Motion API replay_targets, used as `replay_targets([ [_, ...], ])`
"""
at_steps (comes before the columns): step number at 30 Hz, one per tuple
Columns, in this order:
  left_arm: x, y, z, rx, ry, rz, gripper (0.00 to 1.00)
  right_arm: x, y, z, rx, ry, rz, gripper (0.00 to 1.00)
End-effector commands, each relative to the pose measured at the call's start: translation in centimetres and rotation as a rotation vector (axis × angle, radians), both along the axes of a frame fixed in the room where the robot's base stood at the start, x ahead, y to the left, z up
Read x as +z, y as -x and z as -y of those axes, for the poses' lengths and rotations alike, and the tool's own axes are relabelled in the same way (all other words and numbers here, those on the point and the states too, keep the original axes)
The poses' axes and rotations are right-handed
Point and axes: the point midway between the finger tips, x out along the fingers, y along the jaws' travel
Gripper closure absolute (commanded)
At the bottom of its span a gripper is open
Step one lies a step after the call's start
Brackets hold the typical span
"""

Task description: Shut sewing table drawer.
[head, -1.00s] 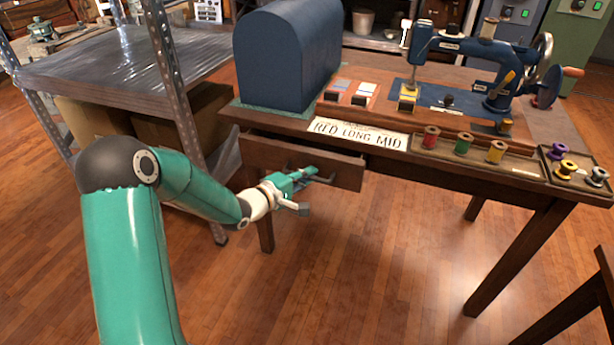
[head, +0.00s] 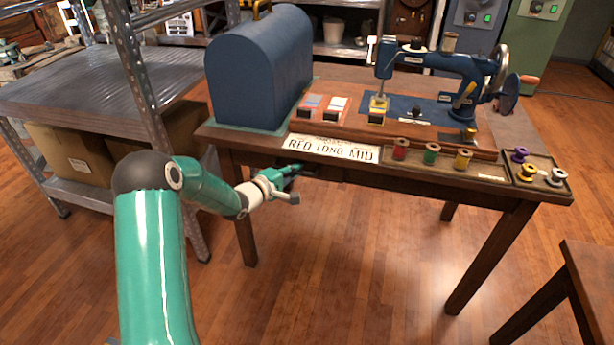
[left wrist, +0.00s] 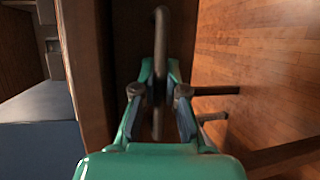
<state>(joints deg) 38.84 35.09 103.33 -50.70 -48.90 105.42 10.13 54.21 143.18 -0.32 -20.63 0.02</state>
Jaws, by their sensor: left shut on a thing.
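The sewing table (head: 520,212) is dark wood, with its drawer under the front edge. The drawer front looks about flush with the table in the head view; a small gap cannot be ruled out. In the left wrist view the dark drawer front (left wrist: 128,35) fills the area ahead of the gripper. My left gripper (head: 294,170) is at the drawer, below the sign. In the left wrist view its fingers (left wrist: 160,88) are shut on the dark bar handle (left wrist: 161,28), one on each side. My right gripper is not in view.
On the table stand a blue domed case (head: 258,70), a blue sewing machine (head: 440,65), a lettered sign (head: 333,149) and thread spools (head: 431,153). A metal shelf (head: 80,90) stands close on the left. A stool (head: 590,270) is at lower right. Floor in front is clear.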

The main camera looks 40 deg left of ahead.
Motion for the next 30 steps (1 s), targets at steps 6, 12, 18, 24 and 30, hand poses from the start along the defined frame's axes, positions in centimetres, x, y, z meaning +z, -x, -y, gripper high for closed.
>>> replay_targets([
  [6,-0.2,0.1,-1.1,0.018,0.001,-0.004,1.00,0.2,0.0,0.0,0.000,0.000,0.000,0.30],
  [12,-0.2,0.1,-1.1,0.019,0.001,-0.003,0.86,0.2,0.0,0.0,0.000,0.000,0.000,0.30],
  [18,-0.1,0.1,-1.0,0.017,0.000,-0.002,0.78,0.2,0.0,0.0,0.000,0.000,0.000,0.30],
  [24,0.0,0.3,-1.0,0.016,0.000,-0.001,0.78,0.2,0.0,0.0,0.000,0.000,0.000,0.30],
  [30,0.2,1.9,-1.1,0.018,0.001,-0.002,0.78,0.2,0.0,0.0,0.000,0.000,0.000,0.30],
])
